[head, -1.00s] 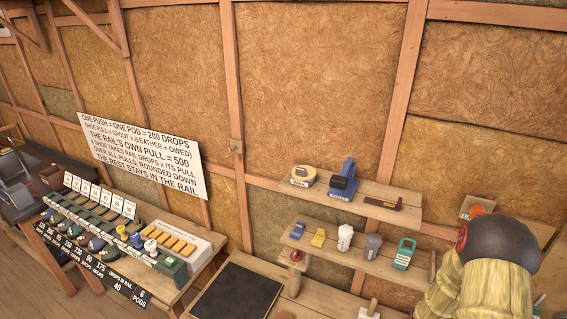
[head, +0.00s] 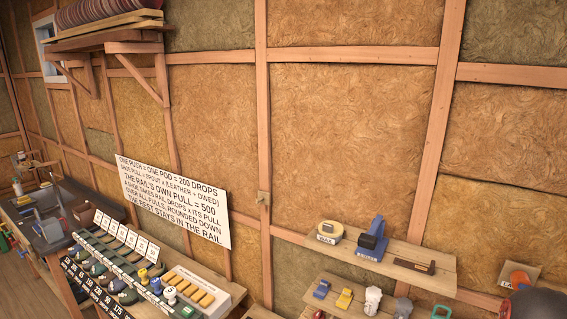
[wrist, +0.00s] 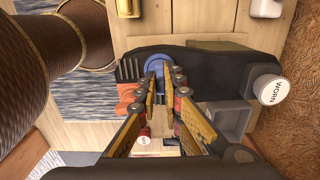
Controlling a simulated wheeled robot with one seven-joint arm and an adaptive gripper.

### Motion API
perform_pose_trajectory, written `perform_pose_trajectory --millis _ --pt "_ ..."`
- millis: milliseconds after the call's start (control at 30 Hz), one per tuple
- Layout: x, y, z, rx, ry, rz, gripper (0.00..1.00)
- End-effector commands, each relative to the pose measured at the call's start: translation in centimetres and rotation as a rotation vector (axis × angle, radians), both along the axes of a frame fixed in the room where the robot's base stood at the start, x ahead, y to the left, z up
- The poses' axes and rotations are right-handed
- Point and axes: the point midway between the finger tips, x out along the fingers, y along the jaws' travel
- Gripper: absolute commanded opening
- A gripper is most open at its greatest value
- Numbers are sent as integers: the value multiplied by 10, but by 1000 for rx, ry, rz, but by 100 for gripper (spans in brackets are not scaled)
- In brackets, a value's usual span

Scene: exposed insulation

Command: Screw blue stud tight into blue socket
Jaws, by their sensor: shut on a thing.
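In the wrist view my gripper (wrist: 164,76) reaches away from the camera, its yellow-sided fingers close together at the tips. A round blue piece (wrist: 158,62) shows at the fingertips, and they are shut on it. It looks like the blue stud, but its lower part is hidden by the fingers. I cannot make out the blue socket or any thread, nor tell whether the piece sits in anything. The head view does not show my gripper.
A dark body (wrist: 215,62) surrounds the fingertips in the wrist view, with a white WORN cap (wrist: 272,89) at right. In the head view, a wall shelf (head: 420,257) holds a blue tool (head: 372,240). A bench of shoes stands at lower left below a sign (head: 172,200).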

Motion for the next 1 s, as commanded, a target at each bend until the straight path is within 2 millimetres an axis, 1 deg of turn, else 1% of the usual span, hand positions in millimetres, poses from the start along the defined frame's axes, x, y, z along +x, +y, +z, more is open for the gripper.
perform_pose_trajectory --millis 1000 --pt "-1 1 -5 2 3 -6 0"
